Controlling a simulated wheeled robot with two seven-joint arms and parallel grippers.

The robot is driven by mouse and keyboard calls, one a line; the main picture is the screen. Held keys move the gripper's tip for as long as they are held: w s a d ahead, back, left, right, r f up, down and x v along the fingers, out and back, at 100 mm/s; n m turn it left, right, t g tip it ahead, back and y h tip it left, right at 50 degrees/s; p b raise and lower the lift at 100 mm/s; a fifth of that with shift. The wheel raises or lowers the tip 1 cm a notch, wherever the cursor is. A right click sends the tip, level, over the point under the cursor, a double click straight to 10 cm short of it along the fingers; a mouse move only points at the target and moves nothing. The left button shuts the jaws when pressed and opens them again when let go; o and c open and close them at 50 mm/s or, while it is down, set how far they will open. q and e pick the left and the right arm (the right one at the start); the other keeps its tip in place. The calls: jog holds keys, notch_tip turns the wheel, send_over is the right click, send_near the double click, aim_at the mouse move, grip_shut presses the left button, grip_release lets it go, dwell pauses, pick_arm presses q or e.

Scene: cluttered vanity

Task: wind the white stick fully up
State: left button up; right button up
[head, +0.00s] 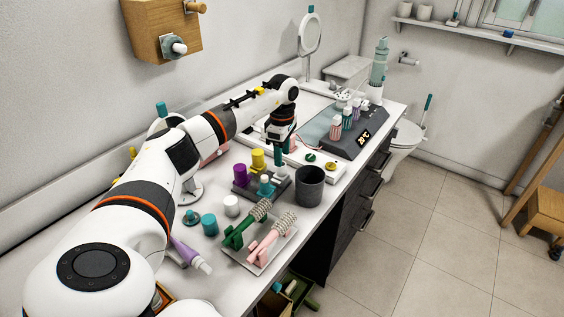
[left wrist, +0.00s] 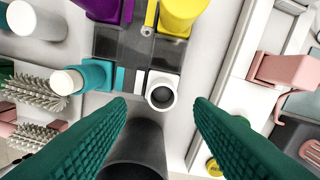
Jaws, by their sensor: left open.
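The white stick (head: 281,170) is a short round piece standing upright at the edge of the dark rack (head: 277,192). In the left wrist view the white stick (left wrist: 162,92) shows from above as a white ring with a grey hollow centre. My left gripper (head: 281,158) points down over it, with its green ridged fingers open. In the left wrist view the left gripper (left wrist: 161,104) has one finger on each side of the white stick, with clear gaps. How far above it the fingertips are I cannot tell. My right gripper is not in view.
A purple stick (head: 240,175), a yellow stick (head: 258,158) and a teal stick (head: 265,186) stand close by in the rack. A dark grey cup (head: 309,185) stands to the right. Green and pink brushes (head: 267,240) lie in front. A grey device (head: 340,130) is behind.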

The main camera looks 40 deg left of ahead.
aim_at(281, 169)
pick_arm(q)
notch_tip(281, 169, down, 4)
jog(key=shift+w+a+f+p, duration=0.1)
jog(key=shift+a+p, duration=0.05)
jog(key=shift+p, duration=0.2)
jog(key=shift+f, duration=0.45)
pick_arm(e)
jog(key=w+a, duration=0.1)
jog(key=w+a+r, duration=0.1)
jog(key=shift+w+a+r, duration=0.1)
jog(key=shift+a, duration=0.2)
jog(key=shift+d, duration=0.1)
pick_arm(q)
jog(key=c, duration=1)
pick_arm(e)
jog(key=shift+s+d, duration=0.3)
